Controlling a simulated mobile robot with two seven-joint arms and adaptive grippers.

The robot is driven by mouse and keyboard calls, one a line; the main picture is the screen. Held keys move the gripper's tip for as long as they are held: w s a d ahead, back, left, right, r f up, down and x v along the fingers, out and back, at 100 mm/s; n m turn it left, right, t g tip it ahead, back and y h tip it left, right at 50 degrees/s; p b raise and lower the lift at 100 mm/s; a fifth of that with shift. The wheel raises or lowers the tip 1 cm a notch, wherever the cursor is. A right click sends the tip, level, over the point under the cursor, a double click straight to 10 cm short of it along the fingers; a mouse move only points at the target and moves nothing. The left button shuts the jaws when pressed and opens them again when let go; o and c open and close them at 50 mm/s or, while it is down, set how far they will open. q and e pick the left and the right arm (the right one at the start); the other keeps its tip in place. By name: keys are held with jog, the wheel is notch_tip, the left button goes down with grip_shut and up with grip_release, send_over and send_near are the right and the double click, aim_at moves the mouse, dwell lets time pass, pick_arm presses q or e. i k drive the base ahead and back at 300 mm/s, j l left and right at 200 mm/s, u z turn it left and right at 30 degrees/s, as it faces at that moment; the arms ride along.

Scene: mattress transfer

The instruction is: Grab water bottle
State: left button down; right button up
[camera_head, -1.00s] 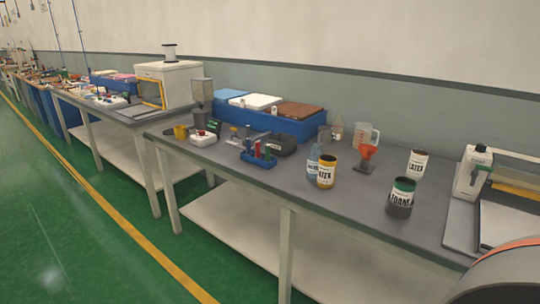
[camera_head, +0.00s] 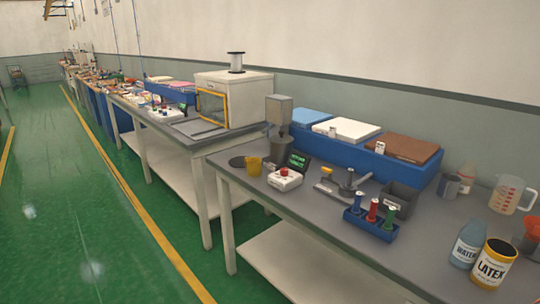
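The water bottle (camera_head: 467,246) is a blue-grey bottle with a label reading "WATER". It stands upright on the grey workbench (camera_head: 330,235) at the lower right. Neither of my grippers shows in the head view.
A blue rack (camera_head: 370,226) with several coloured tools, a grey bin (camera_head: 401,199) and a measuring jug (camera_head: 511,195) share the bench. A blue container with coloured pads (camera_head: 330,152) lines the back. Green floor (camera_head: 85,215) lies clear at left.

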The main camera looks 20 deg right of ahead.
aim_at(468, 244)
jog(key=i+z, duration=0.35)
jog(key=i+j+z, duration=0.15)
jog(key=z, duration=0.2)
jog(key=i+j+z, duration=0.25)
jog(key=z, duration=0.15)
jog(key=i+j+z, duration=0.15)
jog(key=z, duration=0.2)
jog(key=i+j+z, duration=0.15)
jog(key=z, duration=0.2)
jog(key=i+j+z, duration=0.1)
jog(key=j+z, duration=0.25)
